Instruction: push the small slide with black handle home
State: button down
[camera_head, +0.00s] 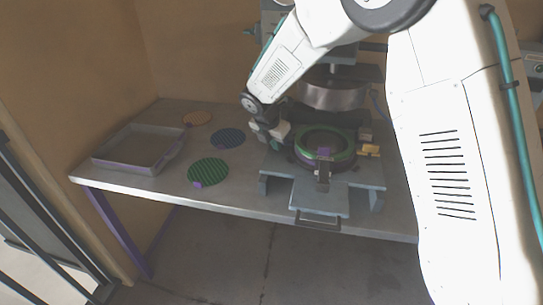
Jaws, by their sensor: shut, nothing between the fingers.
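A small grey slide (304,199) sticks out from the front of the press (374,172), past the table edge. A dark bar handle (318,222) is on its front end; I take this to be the slide with the black handle. A narrow metal piece with a purple top stands above its rear part. My gripper (279,134) is shut and empty at the left side of the press, beside the round ring, behind and left of the handle. It is apart from the handle. Whether its fingers touch the press I cannot tell.
A green-rimmed ring (346,156) sits in the press under a metal cylinder (333,96).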

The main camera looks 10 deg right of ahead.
jog(key=w, duration=0.1)
jog(key=w+d, duration=0.1)
jog(key=w, duration=0.3)
jog(key=shift+w+d, duration=0.15)
jog(key=shift+d, duration=0.2)
jog(key=shift+a, duration=0.1)
